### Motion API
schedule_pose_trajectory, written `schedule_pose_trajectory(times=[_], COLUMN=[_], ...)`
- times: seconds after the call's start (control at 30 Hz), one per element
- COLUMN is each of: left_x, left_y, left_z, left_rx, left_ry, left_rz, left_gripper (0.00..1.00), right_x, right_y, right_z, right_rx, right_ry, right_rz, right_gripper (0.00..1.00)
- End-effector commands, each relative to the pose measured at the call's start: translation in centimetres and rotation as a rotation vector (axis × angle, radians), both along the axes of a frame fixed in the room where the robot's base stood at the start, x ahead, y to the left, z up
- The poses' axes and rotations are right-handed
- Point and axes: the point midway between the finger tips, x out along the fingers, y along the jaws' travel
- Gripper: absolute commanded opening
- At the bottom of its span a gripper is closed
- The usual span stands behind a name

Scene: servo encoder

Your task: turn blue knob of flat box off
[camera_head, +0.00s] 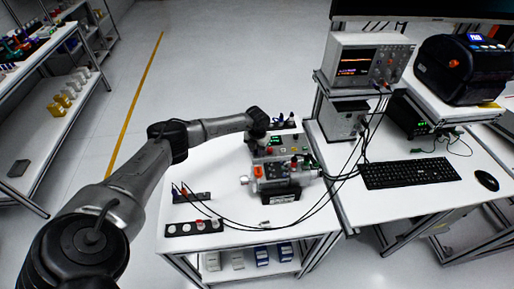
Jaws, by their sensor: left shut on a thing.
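The flat box (287,143) is a grey box with a small lit display and a red part on its face. It stands at the back of the white table, behind a servo motor assembly (283,177). My left gripper (261,139) has come in from the left and is at the box's left end. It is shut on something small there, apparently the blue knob. The fingertips and the knob are too small and covered to make out. My right gripper is not in view.
Black cables run from the motor to the bench at right, which holds an oscilloscope (367,62), keyboard (409,173) and mouse (486,180). Dark strips with small parts (194,228) lie at the table's front left. The table's left middle is clear.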

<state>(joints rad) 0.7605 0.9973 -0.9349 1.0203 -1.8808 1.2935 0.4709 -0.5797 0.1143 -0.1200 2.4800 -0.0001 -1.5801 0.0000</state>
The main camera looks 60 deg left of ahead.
Motion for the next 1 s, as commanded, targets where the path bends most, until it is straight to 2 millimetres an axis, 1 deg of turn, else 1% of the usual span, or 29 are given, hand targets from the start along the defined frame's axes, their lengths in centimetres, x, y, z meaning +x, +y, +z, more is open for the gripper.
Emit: schedule_pose_trajectory(times=[0.2,0.6,0.63,0.87,1.0], left_x=[0.08,0.08,0.08,0.04,0.02], left_y=[-0.02,-0.01,-0.01,0.00,0.01], left_z=[0.13,0.12,0.12,0.07,0.04], left_rx=[-0.001,-0.001,-0.001,0.000,-0.001], left_ry=[-0.003,-0.003,-0.003,-0.001,-0.001], left_rz=[0.030,0.033,0.033,0.032,0.032], left_gripper=[0.02,0.02,0.29,0.51,0.52], right_x=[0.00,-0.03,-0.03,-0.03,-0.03], right_y=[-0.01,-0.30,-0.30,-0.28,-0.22], right_z=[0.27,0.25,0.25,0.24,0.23], right_rx=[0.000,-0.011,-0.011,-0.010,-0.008], right_ry=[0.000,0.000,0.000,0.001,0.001], right_rz=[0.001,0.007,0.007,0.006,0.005], right_gripper=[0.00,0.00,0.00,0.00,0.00])
